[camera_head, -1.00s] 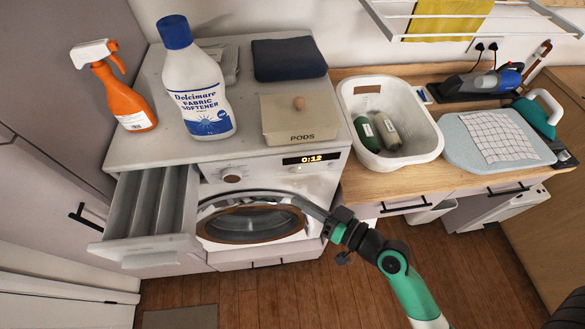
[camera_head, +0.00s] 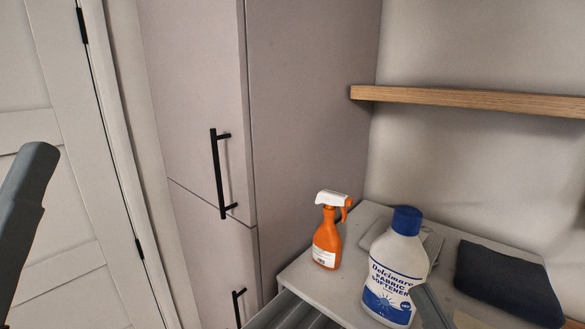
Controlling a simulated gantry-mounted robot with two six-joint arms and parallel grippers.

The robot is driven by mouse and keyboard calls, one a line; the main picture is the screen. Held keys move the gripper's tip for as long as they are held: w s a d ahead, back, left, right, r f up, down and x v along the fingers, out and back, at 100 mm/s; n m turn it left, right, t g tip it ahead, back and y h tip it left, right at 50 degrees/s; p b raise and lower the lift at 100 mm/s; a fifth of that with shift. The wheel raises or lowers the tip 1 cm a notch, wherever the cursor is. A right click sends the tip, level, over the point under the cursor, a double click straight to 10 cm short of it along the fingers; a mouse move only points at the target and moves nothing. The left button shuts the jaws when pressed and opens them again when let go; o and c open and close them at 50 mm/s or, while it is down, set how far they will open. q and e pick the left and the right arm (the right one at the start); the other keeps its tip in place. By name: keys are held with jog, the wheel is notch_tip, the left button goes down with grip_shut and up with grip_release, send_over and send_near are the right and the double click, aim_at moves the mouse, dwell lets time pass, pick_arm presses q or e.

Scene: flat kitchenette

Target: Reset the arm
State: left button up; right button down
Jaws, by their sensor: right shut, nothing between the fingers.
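My right gripper (camera_head: 428,303) shows only as a grey tip at the bottom of the head view. It is shut and empty, in front of the lower right side of the fabric softener bottle. The rest of that arm is below the picture. A dark grey part at the left edge looks like a piece of my own body.
An orange spray bottle (camera_head: 327,240) stands left of the softener. A dark folded cloth (camera_head: 505,283) lies to its right. A tall cabinet (camera_head: 195,110) and a wooden shelf (camera_head: 460,101) stand behind.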

jog(key=s+r+n+t+h, duration=0.1)
jog(key=s+r+t, duration=0.25)
jog(key=r, duration=0.65)
jog(key=s+r+t, duration=0.2)
jog(key=s+r, duration=0.2)
jog(key=r, duration=0.6)
notch_tip(320, 180, up, 23)
jog(key=w+d+m+h+p, duration=0.1)
jog(key=h+p, duration=0.3)
jog(key=p, duration=2)
jog(key=shift+d+r+m+p, duration=0.15)
jog(key=shift+d+m+p, duration=0.25)
jog(key=shift+d+m, duration=0.15)
jog(key=shift+g, duration=0.25)
